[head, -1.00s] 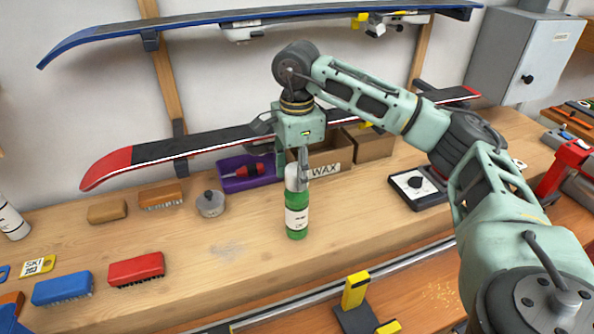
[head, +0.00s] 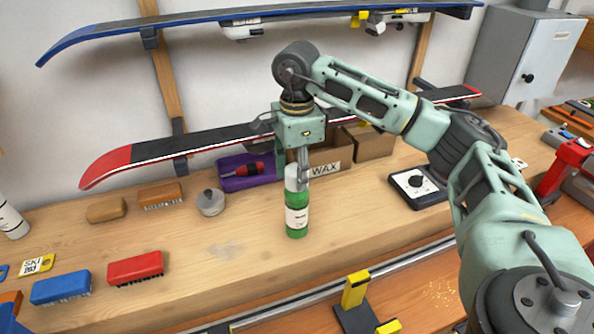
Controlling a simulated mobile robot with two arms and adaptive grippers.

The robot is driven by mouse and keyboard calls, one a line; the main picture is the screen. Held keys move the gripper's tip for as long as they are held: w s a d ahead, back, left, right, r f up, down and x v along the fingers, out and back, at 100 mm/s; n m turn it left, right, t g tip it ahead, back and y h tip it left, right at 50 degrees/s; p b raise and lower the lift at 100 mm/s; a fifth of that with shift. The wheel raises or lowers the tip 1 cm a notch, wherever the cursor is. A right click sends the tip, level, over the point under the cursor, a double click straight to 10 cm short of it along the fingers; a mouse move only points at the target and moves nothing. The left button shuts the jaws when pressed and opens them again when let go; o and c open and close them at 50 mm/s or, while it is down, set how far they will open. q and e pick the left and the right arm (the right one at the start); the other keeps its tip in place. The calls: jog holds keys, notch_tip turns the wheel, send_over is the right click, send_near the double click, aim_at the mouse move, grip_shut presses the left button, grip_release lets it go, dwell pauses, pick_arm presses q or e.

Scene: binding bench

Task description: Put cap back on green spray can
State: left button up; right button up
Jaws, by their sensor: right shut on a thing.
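The green spray can (head: 297,215) stands upright on the wooden bench, with a white and green body and a pale label. A white cap (head: 292,172) is at the top of the can, in line with it. My right gripper (head: 298,176) comes down from above and is shut on the cap. The picture is too small to tell whether the cap is fully seated on the can. My left gripper is not in view.
Behind the can are a purple tray (head: 232,182) and a WAX box (head: 330,160). A round grey tin (head: 211,202) and several brushes, one red (head: 136,268), lie to the left. A dial device (head: 417,187) is to the right. Bench around the can's front is clear.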

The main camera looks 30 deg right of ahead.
jog(key=shift+f, duration=0.25)
dwell(0.3)
jog(key=o, duration=0.8)
jog(key=o, duration=0.5)
jog(key=shift+c, duration=0.2)
jog(key=shift+r, duration=0.1)
jog(key=shift+r+p, duration=1.9)
jog(key=shift+r, duration=1.05)
